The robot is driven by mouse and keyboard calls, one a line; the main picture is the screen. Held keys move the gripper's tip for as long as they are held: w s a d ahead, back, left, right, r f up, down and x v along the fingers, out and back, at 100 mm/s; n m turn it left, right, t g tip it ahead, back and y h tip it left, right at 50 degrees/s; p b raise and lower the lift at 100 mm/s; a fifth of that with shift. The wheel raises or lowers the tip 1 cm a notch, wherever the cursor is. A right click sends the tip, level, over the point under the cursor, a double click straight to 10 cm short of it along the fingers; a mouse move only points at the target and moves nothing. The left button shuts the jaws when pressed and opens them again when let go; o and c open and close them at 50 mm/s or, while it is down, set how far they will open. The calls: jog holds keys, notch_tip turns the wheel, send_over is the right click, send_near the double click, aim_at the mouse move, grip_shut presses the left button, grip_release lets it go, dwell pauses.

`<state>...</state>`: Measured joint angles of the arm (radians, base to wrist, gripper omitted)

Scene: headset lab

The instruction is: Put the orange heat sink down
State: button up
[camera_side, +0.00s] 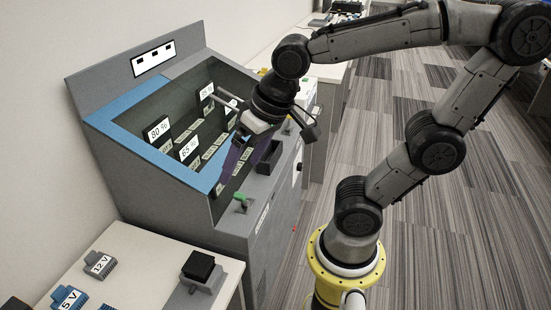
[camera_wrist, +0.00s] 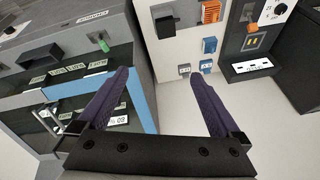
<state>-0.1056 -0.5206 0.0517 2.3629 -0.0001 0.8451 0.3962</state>
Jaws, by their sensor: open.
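An orange finned block (camera_wrist: 211,11), which looks like the heat sink, is at the top of the wrist view, on or just above the white table (camera_wrist: 182,49). I cannot make it out in the side view. My gripper (camera_wrist: 159,76) is open, its two purple fingers spread with nothing between them. The orange block is beyond the fingertips and apart from them. In the side view my gripper (camera_side: 236,158) hangs over the front of the grey cabinet with the sloped, blue-framed window (camera_side: 149,115).
A green-handled switch (camera_side: 241,199) and a black box (camera_side: 269,157) stand on the cabinet's front ledge. Number cards stand in the cabinet.

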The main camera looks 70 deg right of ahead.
jog(key=s+d+n+t, duration=0.1)
jog(key=s+d+n, duration=0.1)
jog(key=s, duration=0.3)
jog(key=shift+s+d+n, duration=0.15)
jog(key=shift+s+n, duration=0.2)
jog(key=shift+n, duration=0.35)
jog(key=shift+r, duration=0.1)
dwell(0.4)
